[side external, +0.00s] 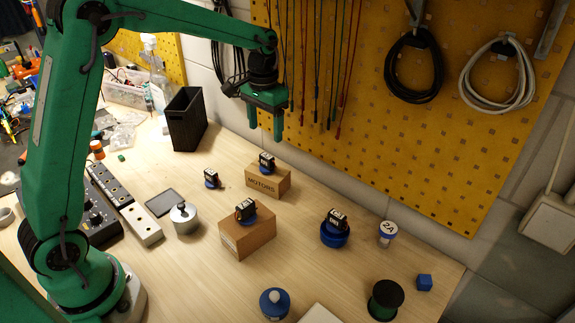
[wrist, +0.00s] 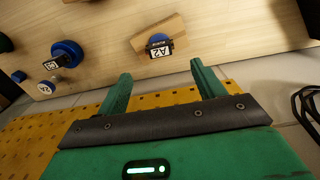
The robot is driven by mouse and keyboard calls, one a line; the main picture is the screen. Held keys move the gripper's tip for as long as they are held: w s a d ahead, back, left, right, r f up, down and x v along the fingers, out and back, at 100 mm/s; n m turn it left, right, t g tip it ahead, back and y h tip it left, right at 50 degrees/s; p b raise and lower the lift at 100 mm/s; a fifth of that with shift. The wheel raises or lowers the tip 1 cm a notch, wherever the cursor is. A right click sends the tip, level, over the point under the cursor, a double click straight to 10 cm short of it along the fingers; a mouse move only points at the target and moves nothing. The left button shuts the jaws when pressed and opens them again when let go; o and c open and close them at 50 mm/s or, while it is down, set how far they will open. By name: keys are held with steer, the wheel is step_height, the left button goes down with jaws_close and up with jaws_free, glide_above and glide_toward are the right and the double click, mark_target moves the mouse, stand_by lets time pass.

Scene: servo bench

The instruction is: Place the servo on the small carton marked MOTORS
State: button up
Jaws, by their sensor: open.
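The small carton marked MOTORS (side external: 268,181) stands on the bench near the wall, with a black servo (side external: 267,161) on top. In the wrist view this appears to be the carton (wrist: 160,32) whose servo (wrist: 160,51) is labelled A2. Another servo (side external: 211,178) is on the bench left of the carton. A third servo (side external: 245,209) is on a larger plain carton (side external: 247,236), and another (side external: 336,219) sits on a blue dish (side external: 334,236). My gripper (side external: 265,132) is open and empty, above the bench beyond the MOTORS carton, by the pegboard; it also shows in the wrist view (wrist: 161,72).
A black bin (side external: 185,119) stands at the back left. A metal weight (side external: 184,218), a jar marked 24 (side external: 387,232), a blue cube (side external: 424,282) and a dark spool (side external: 385,300) stand around. Cables hang on the yellow pegboard (side external: 470,150) behind my gripper.

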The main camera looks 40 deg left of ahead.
steer(key=shift+r, duration=1.2)
steer(key=s+d+r+t, duration=0.1)
steer(key=s+r, duration=0.3)
steer(key=s, duration=0.2)
steer(key=s+r+t, duration=0.2)
steer(key=s+r, duration=0.1)
steer(key=s, duration=0.3)
steer(key=s+d+f+t, duration=0.1)
steer(key=s+t, duration=0.1)
steer(key=s, duration=1.2)
steer(key=shift+f+t, duration=0.3)
